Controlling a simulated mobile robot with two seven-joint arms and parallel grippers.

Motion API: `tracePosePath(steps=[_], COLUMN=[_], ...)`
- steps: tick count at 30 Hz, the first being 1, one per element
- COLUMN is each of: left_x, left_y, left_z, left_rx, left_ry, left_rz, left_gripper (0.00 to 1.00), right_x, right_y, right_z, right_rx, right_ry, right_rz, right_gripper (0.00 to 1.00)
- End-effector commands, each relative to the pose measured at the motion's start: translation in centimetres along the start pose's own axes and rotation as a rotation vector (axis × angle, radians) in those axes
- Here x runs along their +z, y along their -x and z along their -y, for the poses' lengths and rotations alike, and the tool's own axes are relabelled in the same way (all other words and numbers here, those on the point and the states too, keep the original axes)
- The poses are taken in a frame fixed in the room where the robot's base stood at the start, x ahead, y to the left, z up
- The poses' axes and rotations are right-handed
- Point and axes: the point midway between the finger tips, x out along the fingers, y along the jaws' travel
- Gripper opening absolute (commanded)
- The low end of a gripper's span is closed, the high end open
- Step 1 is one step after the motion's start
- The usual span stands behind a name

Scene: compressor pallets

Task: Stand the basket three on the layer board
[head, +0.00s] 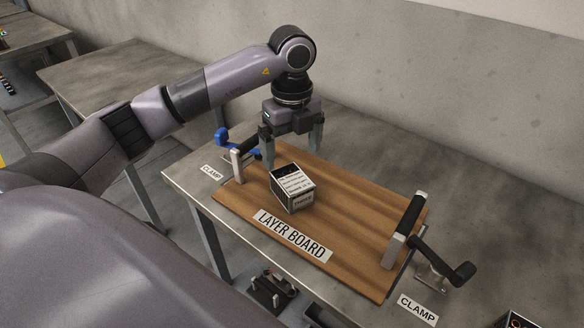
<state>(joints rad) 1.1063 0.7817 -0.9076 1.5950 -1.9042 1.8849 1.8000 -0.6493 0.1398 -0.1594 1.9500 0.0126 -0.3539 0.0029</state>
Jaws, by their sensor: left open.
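A small dark box with white printed labels (293,190), which I take to be basket three, stands upright on the brown wooden layer board (340,215). It is near the board's left part, behind the LAYER BOARD label. My left gripper (294,156) points down, open, with its fingers just above and behind the box in the picture. Nothing is between the fingers, and they look clear of the box. The small print on the box is too small to read surely. My right gripper is not in view.
A clamp with a blue handle (226,138) is at the board's left end. A clamp with a black crank (450,265) is at its right end. Another dark box (515,321) shows at the bottom right corner. A grey wall stands behind the table.

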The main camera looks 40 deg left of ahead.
Motion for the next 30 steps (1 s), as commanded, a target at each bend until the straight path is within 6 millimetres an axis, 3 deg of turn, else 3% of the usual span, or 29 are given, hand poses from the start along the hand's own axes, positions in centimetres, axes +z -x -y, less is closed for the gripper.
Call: tracePosePath(steps=[3,9,30], left_x=[0.0,-0.1,0.0], left_y=[2.0,3.4,3.5], left_z=[0.1,0.0,0.0], left_rx=[-0.003,0.001,0.001], left_ry=[-0.001,-0.001,-0.001], left_rz=[0.001,-0.001,-0.001], left_gripper=[0.99,0.99,0.99], right_x=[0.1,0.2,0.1], right_y=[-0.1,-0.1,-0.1], right_z=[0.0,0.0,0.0], right_rx=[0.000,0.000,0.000], right_ry=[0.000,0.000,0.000], right_rz=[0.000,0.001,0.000], right_gripper=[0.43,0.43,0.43])
